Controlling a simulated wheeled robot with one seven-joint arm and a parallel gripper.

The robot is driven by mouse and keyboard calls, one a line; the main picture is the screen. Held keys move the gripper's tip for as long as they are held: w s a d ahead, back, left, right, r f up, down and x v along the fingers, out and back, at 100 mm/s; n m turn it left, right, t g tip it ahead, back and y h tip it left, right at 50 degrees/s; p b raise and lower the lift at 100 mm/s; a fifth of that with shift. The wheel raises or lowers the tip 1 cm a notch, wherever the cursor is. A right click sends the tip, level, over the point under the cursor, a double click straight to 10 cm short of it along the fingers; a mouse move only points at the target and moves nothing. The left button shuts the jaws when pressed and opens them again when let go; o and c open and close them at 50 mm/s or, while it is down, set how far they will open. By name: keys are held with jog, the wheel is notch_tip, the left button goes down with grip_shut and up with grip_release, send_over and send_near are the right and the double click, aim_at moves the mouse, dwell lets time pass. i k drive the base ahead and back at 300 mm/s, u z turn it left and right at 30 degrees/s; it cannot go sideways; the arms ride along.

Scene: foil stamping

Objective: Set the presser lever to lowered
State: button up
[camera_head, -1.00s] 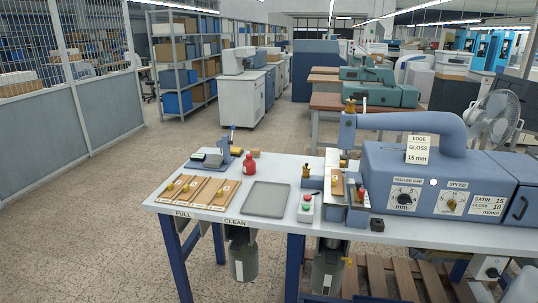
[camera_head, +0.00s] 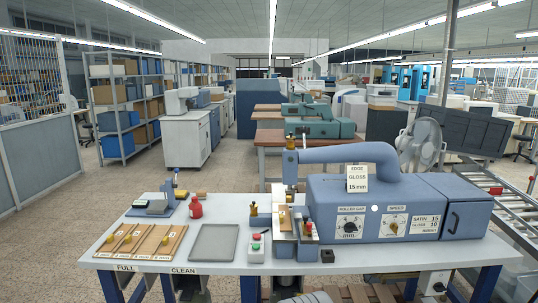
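The blue edge-foiling machine (camera_head: 400,205) stands on the right of the white bench, with a thick curved arm (camera_head: 345,153) reaching left over its front end. A small red-knobbed part (camera_head: 308,228) stands at the machine's left end, and a yellow-topped part (camera_head: 290,142) sits at the tip of the curved arm. I cannot tell for sure which of these is the presser lever, or whether it is raised or lowered. My gripper is not in view.
A roller conveyor (camera_head: 500,195) stands at the right. The floor (camera_head: 50,245) left of the bench is clear.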

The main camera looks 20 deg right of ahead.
aim_at(304, 129)
jog(key=z, duration=0.05)
jog(key=k, duration=0.5)
jog(key=z, duration=2.05)
jog(key=i, duration=1.65)
jog(key=u, duration=2.25)
jog(key=i, duration=0.15)
jog(key=u, duration=0.05)
